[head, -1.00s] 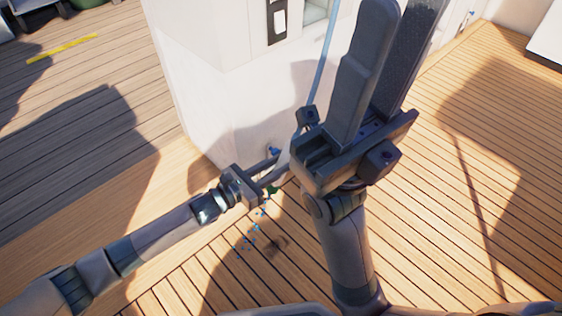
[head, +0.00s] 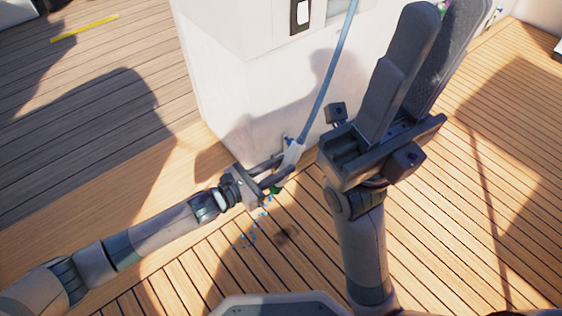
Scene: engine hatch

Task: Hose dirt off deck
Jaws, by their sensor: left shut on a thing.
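My left gripper (head: 276,173) is shut on the hose nozzle (head: 292,157), a pale piece with a green tip (head: 275,190) pointing down toward the deck. The blue hose (head: 330,75) runs up from the nozzle past the white housing. Blue water drops (head: 250,234) fall from the tip in a line down and to the left.
A white housing (head: 225,85) stands just behind the nozzle, its lower corner close to my left gripper. Wooden deck is open to the left and right, with broad shadows. A yellow strip (head: 85,28) lies at the far left.

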